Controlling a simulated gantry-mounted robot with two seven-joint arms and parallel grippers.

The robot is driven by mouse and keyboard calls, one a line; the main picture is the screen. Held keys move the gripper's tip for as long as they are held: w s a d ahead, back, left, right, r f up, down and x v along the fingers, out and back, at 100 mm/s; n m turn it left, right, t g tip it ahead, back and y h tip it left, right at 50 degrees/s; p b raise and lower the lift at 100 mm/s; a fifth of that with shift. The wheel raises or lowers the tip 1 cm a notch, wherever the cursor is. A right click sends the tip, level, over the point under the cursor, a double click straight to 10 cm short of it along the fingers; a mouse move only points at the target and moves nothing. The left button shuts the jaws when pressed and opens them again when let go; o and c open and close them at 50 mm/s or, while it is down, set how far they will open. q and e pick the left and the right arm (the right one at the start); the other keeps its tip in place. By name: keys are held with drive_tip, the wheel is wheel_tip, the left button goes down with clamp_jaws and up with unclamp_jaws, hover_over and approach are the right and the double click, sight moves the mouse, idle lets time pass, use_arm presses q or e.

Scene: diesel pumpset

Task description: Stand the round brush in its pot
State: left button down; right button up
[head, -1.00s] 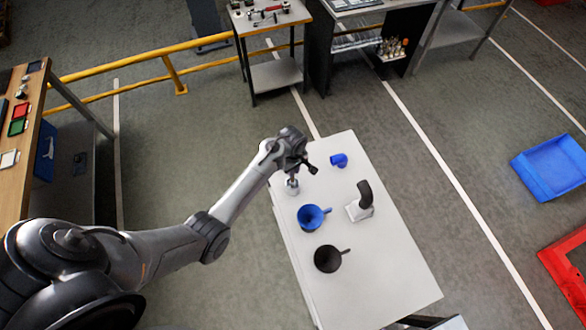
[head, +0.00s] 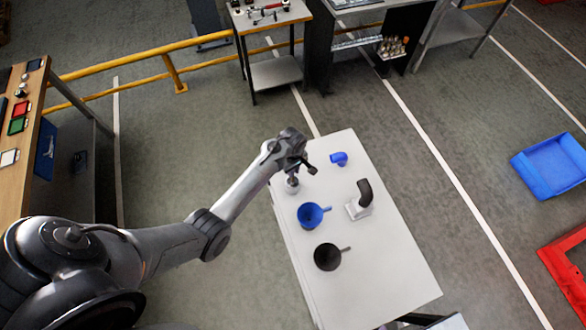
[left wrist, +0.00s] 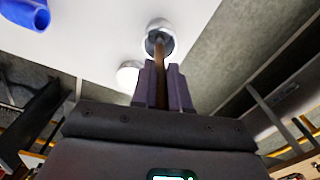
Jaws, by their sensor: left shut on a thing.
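My left gripper (head: 293,174) is over the far left corner of the white table (head: 385,265). In the left wrist view my left gripper (left wrist: 164,82) is shut on the brown handle of the round brush (left wrist: 160,56). The handle runs from the fingers towards the dark mouth of a round silvery pot (left wrist: 160,27). The brush head is hidden, and I cannot tell how deep it sits in the pot. In the head view the pot (head: 292,187) stands near the table's left edge, just under the gripper and partly covered by it. My right gripper is not in view.
A blue elbow pipe (head: 339,159), a blue funnel (head: 310,216), a dark funnel (head: 327,257) and a dark elbow on a pale block (head: 361,202) are on the table. A small white round thing (left wrist: 128,77) shows beside the fingers. The table's near right is clear.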

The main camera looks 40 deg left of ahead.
use_arm(q)
drive_tip(key=shift+p, duration=0.35)
idle(0.4)
drive_tip(key=c, duration=0.6)
unclamp_jaws()
drive_tip(key=shift+c, duration=0.2)
drive_tip(key=shift+r+p, duration=0.8)
drive_tip(key=shift+r, duration=2.7)
